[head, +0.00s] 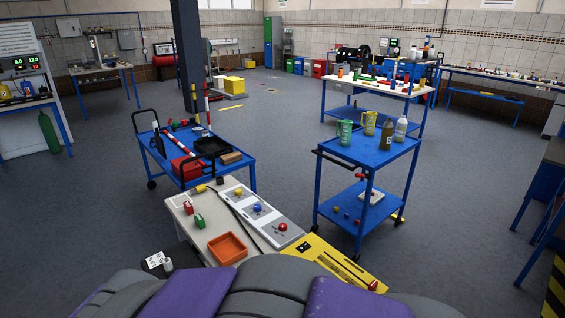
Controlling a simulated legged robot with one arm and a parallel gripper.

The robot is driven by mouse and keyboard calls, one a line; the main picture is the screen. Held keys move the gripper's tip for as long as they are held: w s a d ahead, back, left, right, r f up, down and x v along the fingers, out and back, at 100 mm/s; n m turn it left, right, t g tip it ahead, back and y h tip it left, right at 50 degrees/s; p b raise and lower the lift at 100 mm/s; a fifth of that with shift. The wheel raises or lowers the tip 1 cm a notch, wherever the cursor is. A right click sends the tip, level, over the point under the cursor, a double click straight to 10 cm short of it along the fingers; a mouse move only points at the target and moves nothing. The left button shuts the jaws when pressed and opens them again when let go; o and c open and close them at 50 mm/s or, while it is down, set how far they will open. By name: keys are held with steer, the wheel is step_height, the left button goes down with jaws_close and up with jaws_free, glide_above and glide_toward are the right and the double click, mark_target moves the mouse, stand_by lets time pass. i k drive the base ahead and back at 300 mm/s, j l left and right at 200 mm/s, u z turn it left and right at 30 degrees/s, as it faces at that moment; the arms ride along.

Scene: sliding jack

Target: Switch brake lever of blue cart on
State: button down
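Two blue carts are in the head view. The left blue cart (235,166) has black handles and carries a red box (187,168), a black tray (212,147) and small items. The right blue cart (395,158) is taller, with a black handle on its left side. Jugs and bottles stand on its top, and small items lie on its lower shelf (342,208). Dark wheels show at the feet of both carts. I cannot make out a brake lever on either cart. My gripper is not in view; grey and purple parts of my body fill the bottom edge.
A low pale bench (182,215) with an orange tray (227,248) and a panel of coloured knobs (262,220) stands close in front. A yellow panel (326,258) lies beside it. A dark pillar (188,60) stands behind the left cart.

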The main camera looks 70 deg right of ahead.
mark_target(366, 175)
steer(key=k+l+u, duration=0.25)
steer(key=u, duration=0.2)
steer(key=k+l+u, duration=0.1)
steer(key=k+u, duration=0.8)
steer(key=k+j+u, duration=0.15)
steer(key=k+u, duration=0.15)
steer(key=u, duration=0.15)
steer(key=k+l+u, duration=0.15)
steer(key=k+u, duration=1.1)
steer(key=k+j+u, duration=0.2)
steer(key=u, duration=0.25)
steer(key=k+u, duration=0.55)
steer(key=k, duration=0.15)
steer(key=u, duration=5.2)
